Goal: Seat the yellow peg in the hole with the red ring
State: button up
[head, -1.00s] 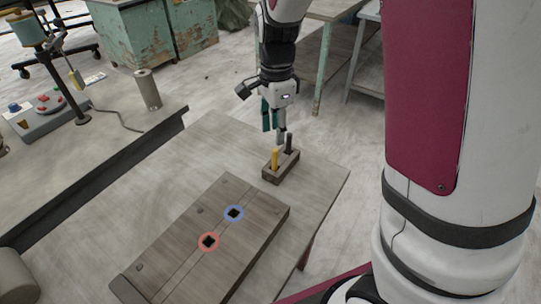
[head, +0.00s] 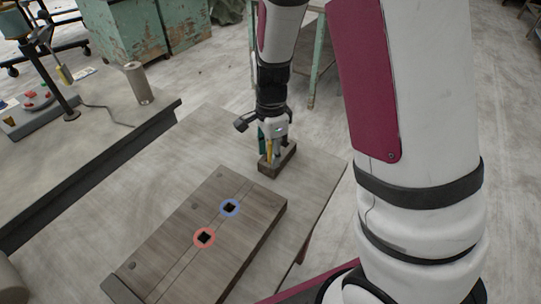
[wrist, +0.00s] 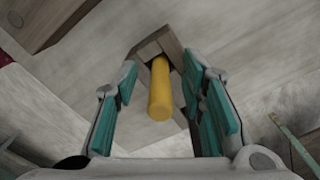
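The yellow peg (head: 269,148) stands in a small wooden holder block (head: 268,171) on the table. My gripper (head: 269,152) is lowered over the holder. In the wrist view the yellow peg (wrist: 160,88) lies between the teal pads of my gripper (wrist: 165,88), with a gap on each side, so it is open and not touching the peg. The red ring (head: 195,238) surrounds a dark square hole (head: 205,238) in the wooden board (head: 165,240), which is apart from the holder. The dark peg is hidden in both current views.
A blue ring (head: 230,199) circles a second square hole in the same board, farther back. Bare tabletop (head: 205,140) lies left of the holder. A bench (head: 95,150) with a dark edge stands at left, bearing a metal cylinder (head: 137,83).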

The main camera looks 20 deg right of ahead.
grip_shut()
jog(key=shift+r, duration=0.15)
